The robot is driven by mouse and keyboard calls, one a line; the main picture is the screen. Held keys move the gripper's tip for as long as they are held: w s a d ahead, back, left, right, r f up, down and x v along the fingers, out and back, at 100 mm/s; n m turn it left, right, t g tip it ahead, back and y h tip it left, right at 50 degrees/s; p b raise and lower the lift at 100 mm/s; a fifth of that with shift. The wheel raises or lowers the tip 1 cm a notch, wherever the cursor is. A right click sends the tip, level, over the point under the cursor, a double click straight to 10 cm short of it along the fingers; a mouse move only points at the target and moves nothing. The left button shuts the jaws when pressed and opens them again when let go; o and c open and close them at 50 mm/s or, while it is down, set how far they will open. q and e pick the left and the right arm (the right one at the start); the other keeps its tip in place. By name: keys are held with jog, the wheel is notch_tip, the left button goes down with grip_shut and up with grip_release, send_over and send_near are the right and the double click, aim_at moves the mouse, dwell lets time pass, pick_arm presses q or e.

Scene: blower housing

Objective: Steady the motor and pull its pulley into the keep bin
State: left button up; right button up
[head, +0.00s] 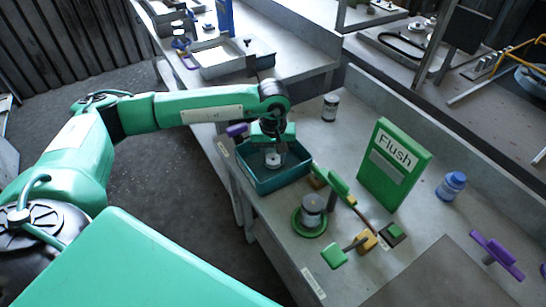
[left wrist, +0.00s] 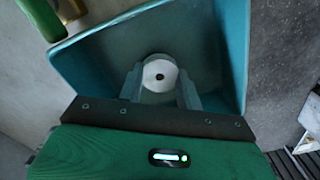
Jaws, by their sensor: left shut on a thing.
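My left gripper (head: 273,158) reaches down into the teal keep bin (head: 262,187) near the table's left edge. It is shut on the pulley, a pale round disc with a dark centre hole. The pulley shows between the two fingers in the left wrist view (left wrist: 160,74), with the bin walls (left wrist: 222,50) around it. I cannot tell whether the pulley touches the bin floor. The motor (head: 312,206), a grey cylinder, stands upright in a round green base (head: 300,228) to the right of the bin. My right gripper is not in view.
A green "Flush" box (head: 392,165) stands behind the motor. Green-handled tools (head: 334,258) and yellow blocks (head: 367,239) lie close around the motor. A blue bottle (head: 452,186) and a purple-handled piece (head: 497,254) are at right. A dark mat (head: 440,275) covers the near right.

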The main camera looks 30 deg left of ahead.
pick_arm(q)
jog(key=shift+f, duration=0.7)
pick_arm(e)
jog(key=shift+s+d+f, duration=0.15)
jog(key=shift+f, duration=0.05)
pick_arm(q)
jog(key=shift+f, duration=0.1)
jog(key=o, duration=1.1)
jog(key=shift+r, duration=0.3)
notch_tip(320, 180, up, 12)
jog(key=shift+f+b, duration=0.1)
jog(key=shift+b, duration=0.7)
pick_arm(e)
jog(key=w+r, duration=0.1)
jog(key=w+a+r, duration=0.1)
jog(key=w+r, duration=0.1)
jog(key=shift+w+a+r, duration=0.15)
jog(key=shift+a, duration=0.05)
